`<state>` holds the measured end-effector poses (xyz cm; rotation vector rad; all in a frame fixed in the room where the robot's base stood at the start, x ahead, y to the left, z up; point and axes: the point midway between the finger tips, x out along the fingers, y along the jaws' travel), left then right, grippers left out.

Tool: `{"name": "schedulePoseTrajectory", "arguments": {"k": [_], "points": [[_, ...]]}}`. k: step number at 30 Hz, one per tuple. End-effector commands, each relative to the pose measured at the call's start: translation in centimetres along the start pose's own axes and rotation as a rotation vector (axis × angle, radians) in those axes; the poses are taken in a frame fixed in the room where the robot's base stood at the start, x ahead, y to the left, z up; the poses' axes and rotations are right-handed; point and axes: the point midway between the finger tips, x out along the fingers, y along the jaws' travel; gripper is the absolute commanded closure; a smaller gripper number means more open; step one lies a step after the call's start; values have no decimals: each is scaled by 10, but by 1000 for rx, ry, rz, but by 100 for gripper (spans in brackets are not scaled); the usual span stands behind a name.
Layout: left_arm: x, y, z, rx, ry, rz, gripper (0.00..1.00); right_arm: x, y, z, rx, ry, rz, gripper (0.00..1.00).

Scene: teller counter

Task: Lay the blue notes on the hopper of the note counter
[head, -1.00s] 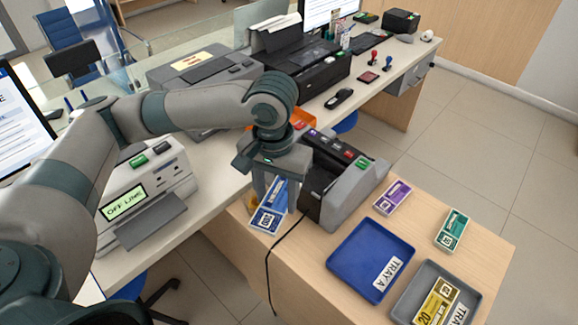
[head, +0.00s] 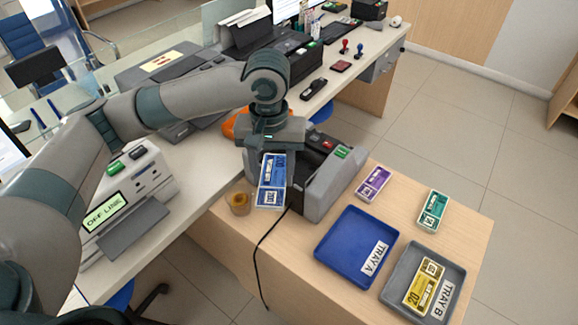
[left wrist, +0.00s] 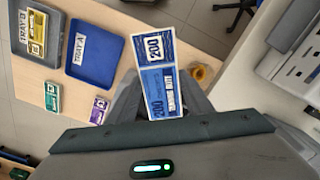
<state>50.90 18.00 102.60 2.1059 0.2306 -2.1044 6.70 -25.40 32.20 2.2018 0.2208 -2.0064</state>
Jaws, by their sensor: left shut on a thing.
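The blue notes (head: 271,182) are a flat blue and white bundle marked 200. My left gripper (head: 266,160) is shut on them and holds them tilted beside the left side of the note counter (head: 316,190), which is grey and black. They appear raised above the wooden table; the counter's hopper is partly hidden by my gripper. The left wrist view also shows the blue notes (left wrist: 158,80) sticking out between the fingers. My right gripper is not in view.
Blue TRAY A (head: 337,268) is empty. Grey TRAY B (head: 398,292) holds yellow notes (head: 424,285). Purple notes (head: 373,183) and green notes (head: 432,211) lie on the table. A small tan round pot (head: 239,203) stands near the edge, and a black cable (head: 262,255) hangs down.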

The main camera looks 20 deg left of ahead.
Motion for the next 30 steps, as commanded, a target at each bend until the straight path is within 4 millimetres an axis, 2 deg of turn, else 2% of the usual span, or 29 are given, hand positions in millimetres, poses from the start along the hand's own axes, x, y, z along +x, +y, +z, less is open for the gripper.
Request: {"name": "schedulePoseTrajectory", "arguments": {"k": [9,15,21,30], "points": [[-6,75,-81,-492,-5,1,76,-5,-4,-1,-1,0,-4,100],[-4,115,-115,-801,-5,-1,76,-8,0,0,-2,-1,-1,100],[1,135,-129,-978,-3,-2,76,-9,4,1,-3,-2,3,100],[2,137,-131,-1006,0,-1,76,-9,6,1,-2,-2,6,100]]}}
